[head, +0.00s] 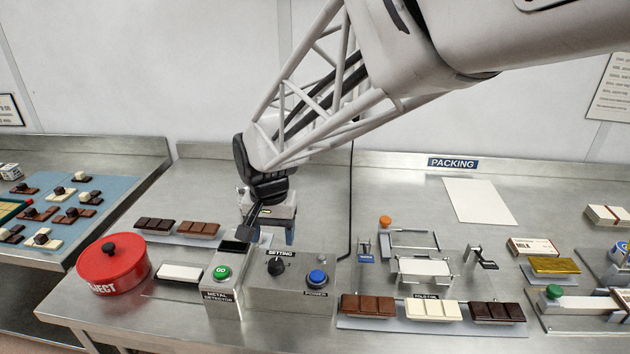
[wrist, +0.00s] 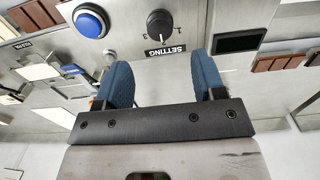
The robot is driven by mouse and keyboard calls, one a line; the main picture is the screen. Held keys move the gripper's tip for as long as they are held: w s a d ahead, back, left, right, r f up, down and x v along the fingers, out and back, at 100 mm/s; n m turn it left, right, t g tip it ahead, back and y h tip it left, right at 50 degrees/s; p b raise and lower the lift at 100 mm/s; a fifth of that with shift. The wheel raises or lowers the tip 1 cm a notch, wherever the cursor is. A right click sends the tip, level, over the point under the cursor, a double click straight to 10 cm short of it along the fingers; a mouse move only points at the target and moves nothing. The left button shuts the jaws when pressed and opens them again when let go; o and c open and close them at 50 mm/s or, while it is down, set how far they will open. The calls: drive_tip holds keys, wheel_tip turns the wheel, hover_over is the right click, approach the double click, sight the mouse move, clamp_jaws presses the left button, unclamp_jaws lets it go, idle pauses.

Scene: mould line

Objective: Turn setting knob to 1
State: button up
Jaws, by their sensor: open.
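The setting knob (head: 276,265) is a black round dial on the grey control box, just below the SETTING label. It shows in the wrist view (wrist: 160,22) at the top, with small marks around its edge on the label side. In the head view my gripper (head: 268,230) is above and behind the box, apart from the knob.
A blue POWER button (head: 317,277) sits right of the knob. The metal detector (head: 223,287) with a green GO button (head: 221,272) stands to the left. A red reject pot (head: 112,265) is further left. Chocolate bars (head: 368,306) lie on a tray to the right.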

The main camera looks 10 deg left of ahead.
sight(276, 263)
drive_tip(key=shift+f, duration=0.1)
idle(0.3)
drive_tip(key=shift+f, duration=3.85)
drive_tip(key=c, duration=0.9)
